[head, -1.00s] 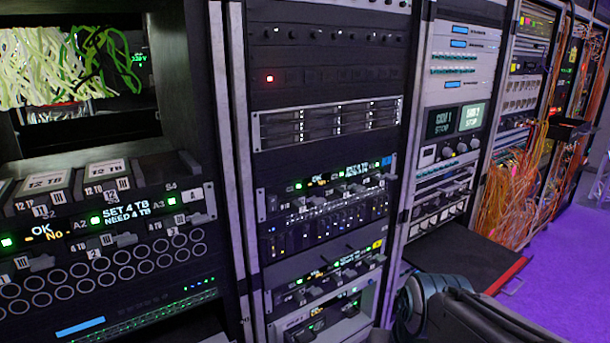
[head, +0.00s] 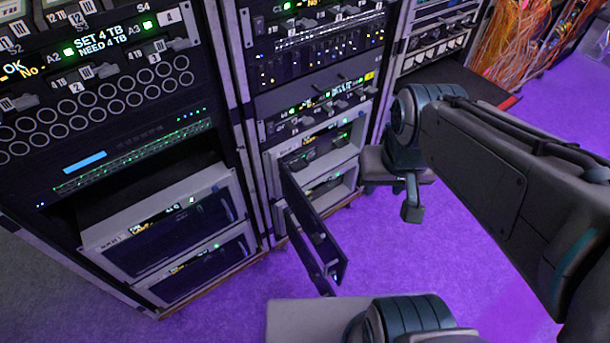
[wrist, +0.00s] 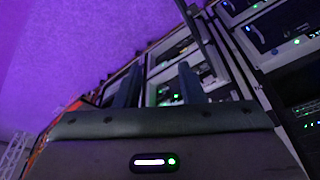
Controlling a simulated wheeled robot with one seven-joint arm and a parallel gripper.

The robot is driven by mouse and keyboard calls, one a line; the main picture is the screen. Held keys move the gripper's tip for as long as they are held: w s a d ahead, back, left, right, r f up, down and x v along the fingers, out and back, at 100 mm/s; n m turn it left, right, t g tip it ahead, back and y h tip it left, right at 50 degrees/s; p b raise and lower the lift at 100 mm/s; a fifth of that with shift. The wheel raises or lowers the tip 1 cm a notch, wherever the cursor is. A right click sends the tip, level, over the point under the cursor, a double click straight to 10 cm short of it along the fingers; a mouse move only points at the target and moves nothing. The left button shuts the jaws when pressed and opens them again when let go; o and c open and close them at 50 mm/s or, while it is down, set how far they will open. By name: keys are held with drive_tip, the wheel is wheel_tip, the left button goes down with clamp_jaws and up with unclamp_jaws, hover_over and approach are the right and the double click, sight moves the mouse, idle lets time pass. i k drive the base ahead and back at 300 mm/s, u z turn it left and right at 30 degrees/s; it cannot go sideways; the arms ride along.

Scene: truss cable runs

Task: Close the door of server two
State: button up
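Two stacked server bays stand low in the middle rack, the upper bay (head: 325,143) and the lower bay (head: 330,187). Both fronts are uncovered. The upper dark door (head: 312,222) swings out from the left side of its bay, and the lower door (head: 310,258) stands out below and behind it. I cannot read which bay is server two. My gripper (head: 411,210) is to the right of the doors, apart from them, partly hidden by my arm. In the wrist view my gripper (wrist: 158,82) has its two fingers apart with nothing held, pointing toward the bays.
The left rack holds two low units with dark fronts shut, the upper (head: 185,222) and lower (head: 205,268). A dark pull-out shelf (head: 460,85) juts from the rack at right. Orange cables (head: 515,40) hang farther right. Purple floor (head: 400,255) is clear before the doors.

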sight(334, 261)
drive_tip(key=u, duration=0.55)
drive_tip(key=k, duration=1.25)
drive_tip(key=z, duration=0.05)
drive_tip(key=i, duration=0.8)
drive_tip(key=z, duration=0.5)
